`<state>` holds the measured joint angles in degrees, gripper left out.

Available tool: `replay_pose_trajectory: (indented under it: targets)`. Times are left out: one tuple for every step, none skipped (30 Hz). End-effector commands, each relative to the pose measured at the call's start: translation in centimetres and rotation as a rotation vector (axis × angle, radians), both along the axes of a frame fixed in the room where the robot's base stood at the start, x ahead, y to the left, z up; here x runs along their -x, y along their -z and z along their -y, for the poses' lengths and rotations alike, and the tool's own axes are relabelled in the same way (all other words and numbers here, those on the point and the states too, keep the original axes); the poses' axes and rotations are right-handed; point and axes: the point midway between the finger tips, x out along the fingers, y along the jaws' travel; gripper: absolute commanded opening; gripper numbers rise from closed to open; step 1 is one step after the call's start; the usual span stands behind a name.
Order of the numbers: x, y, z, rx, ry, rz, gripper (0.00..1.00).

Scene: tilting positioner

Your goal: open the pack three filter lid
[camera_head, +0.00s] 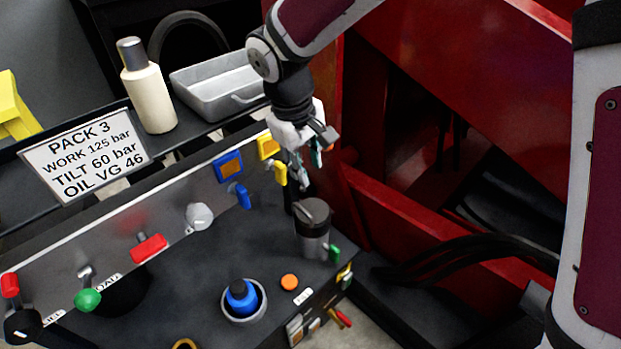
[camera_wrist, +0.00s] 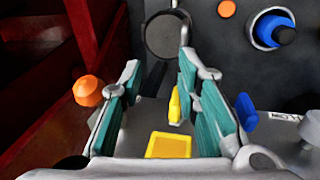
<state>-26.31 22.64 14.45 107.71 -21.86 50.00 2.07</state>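The filter is a dark grey canister with a round, darker lid (camera_head: 314,211), standing upright at the right end of the pack's top. The lid looks closed in the head view. It also shows as a dark disc in the wrist view (camera_wrist: 168,34), ahead of the fingertips. My gripper (camera_head: 307,164) is above and behind the filter, apart from it. In the wrist view my gripper (camera_wrist: 160,68) has its two teal-padded fingers spread, with nothing held. A yellow lever (camera_wrist: 174,106) shows in the gap between them, and I cannot tell how far below it is.
A blue lever (camera_head: 242,196) stands left of the yellow one. An orange knob (camera_wrist: 88,91) is beside the left finger. A blue-capped filler (camera_head: 242,298) and an orange button (camera_head: 289,281) lie in front. Red frame walls (camera_head: 400,215) bound the right side.

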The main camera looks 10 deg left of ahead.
Motion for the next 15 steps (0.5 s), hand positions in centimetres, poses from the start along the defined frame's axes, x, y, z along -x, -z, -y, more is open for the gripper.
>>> replay_pose_trajectory:
  targets:
    - [0.0,-0.8,-0.1,-0.001,0.0,0.004,0.3]
    - [0.1,-1.2,-0.1,-0.001,0.001,0.002,0.3]
    - [0.2,-1.7,-0.2,-0.001,0.001,0.002,0.3]
    - [0.2,-2.0,-0.2,-0.001,0.001,0.002,0.3]
    - [0.3,-2.2,-0.2,0.0,0.001,0.002,0.3]
    - [0.3,-2.5,-0.3,-0.001,0.001,0.001,0.3]
    - [0.4,-2.6,-0.3,-0.001,0.001,0.001,0.3]
    - [0.4,-2.7,-0.3,-0.001,0.001,0.001,0.3]
    - [0.4,-2.8,-0.3,0.0,0.0,0.0,0.3]
    - [0.4,-2.9,-0.3,0.001,0.0,-0.001,0.3]
    - [0.4,-2.9,-0.3,0.001,0.0,-0.001,0.3]
    - [0.4,-2.9,-0.3,0.001,0.0,-0.001,0.3]
    - [0.4,-2.9,-0.3,0.001,0.0,-0.001,0.3]
    - [0.4,-2.9,-0.3,0.001,0.0,-0.001,0.3]
    - [0.4,-2.9,-0.3,0.001,0.0,-0.001,0.3]
